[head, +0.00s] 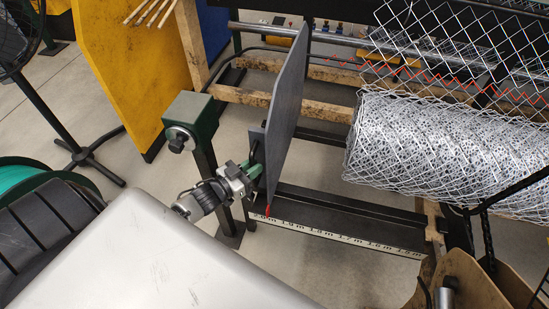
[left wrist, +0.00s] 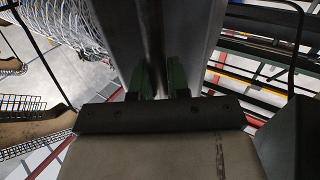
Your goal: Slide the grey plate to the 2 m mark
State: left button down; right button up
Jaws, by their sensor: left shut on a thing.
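The grey plate (head: 288,105) stands upright across the black rail at the left of the chain-link roll. A red pointer (head: 268,210) at its foot is at the left end of the white scale (head: 335,236), close to the 2.0 m label; the exact alignment is too small to tell. My left gripper (head: 252,170), with green fingers, is shut at the near edge of the plate, on its handle. In the left wrist view the green fingers (left wrist: 158,80) close around a dark part in front of grey surfaces. My right gripper is out of view.
A silver chain-link roll (head: 435,145) lies to the right of the plate. A dark green post (head: 195,125) stands just left of my gripper. A yellow panel (head: 125,70) is at the back left, and a pale metal surface (head: 150,255) fills the front left.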

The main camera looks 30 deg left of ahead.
pick_arm(q)
jog(key=shift+s+a, duration=0.15)
jog(key=shift+a, duration=0.75)
jog(key=c, duration=1.1)
grip_release()
jog(key=shift+s+a, duration=0.1)
jog(key=shift+a, duration=0.05)
jog(key=v, duration=1.1)
